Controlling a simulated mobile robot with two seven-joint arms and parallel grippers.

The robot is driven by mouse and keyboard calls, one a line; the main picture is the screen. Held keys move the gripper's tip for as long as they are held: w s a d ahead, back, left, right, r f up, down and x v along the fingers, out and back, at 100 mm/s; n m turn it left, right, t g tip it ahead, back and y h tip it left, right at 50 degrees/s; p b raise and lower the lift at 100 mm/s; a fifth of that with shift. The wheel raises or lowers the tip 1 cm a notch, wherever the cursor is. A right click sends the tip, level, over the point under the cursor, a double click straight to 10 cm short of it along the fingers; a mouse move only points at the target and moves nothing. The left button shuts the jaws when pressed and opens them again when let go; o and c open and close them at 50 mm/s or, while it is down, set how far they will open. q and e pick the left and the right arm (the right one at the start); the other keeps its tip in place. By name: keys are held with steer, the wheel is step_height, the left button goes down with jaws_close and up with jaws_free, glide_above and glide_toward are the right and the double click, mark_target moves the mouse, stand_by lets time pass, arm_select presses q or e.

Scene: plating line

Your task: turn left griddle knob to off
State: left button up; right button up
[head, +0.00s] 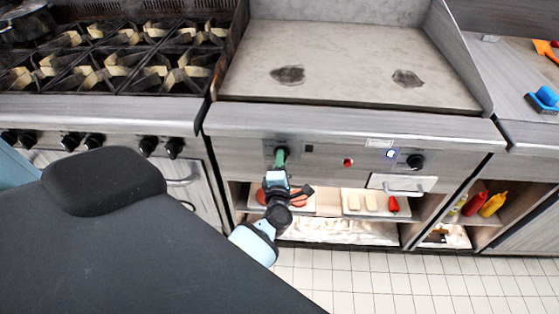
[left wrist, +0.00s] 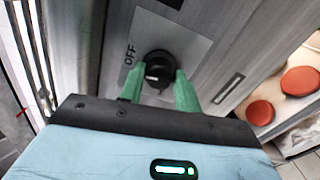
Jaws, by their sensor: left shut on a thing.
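The left griddle knob (left wrist: 158,70) is a round black knob on the griddle's front panel, with an "OFF" label (left wrist: 130,52) beside it in the left wrist view. My left gripper (head: 281,158) is at this knob in the head view. In the left wrist view its green fingers (left wrist: 158,92) are shut on the knob, one on each side. A pale mark shows on the knob's face. In the head view the gripper partly hides the knob. My right gripper is not in view.
The griddle (head: 340,60) has two dark patches. A red button (head: 348,163), a lit blue button (head: 391,154) and the right knob (head: 415,162) share the panel. Trays with food sit on the shelf below. A stove (head: 110,60) stands at left, and bottles (head: 492,204) at right.

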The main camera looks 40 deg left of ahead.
arm_select(q)
steer(key=shift+m+p, duration=0.3)
steer(key=shift+m, duration=0.6)
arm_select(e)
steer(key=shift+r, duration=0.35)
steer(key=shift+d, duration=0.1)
arm_select(q)
steer(key=shift+f, duration=0.1)
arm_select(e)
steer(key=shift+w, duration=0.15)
arm_select(q)
steer(key=o, duration=1)
steer(key=shift+c, duration=0.2)
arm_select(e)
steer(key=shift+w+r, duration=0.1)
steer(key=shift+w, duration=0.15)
